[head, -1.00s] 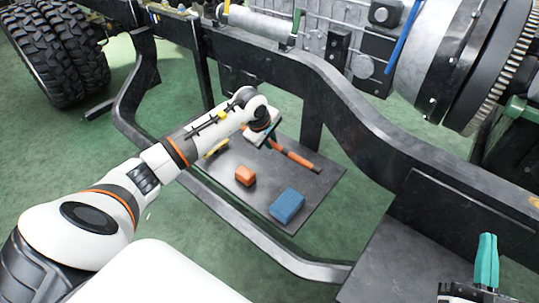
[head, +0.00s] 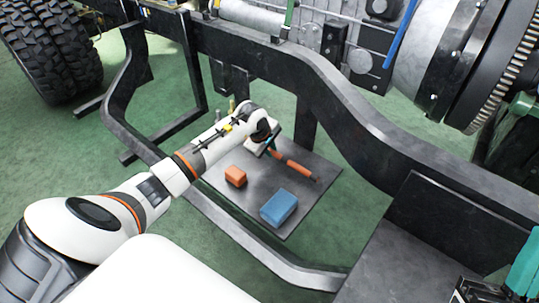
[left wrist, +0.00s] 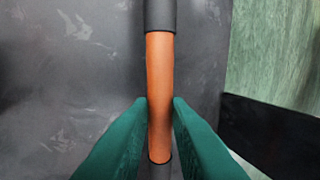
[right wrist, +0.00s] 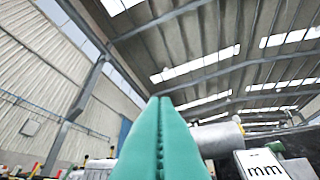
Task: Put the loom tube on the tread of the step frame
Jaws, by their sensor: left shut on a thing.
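The loom tube is an orange rod with dark ends (head: 293,162), low over or on a dark grey plate (head: 318,208). My left gripper (head: 268,145) is shut on it. In the left wrist view its green fingers (left wrist: 160,110) press both sides of the orange tube (left wrist: 160,70). I cannot tell whether the tube touches the plate. A black frame of bent bars (head: 255,245) runs around the plate; which flat part is the step frame's tread is unclear. My right gripper (head: 522,270) is at the lower right edge; in the right wrist view its teal fingers (right wrist: 160,130) are together and empty.
An orange block (head: 236,176) and a blue block (head: 279,207) lie on the plate. A black chassis rail (head: 340,95) crosses above. Another dark flat plate (head: 390,255) is at the lower right. Tyres (head: 50,55) stand at the upper left on green floor.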

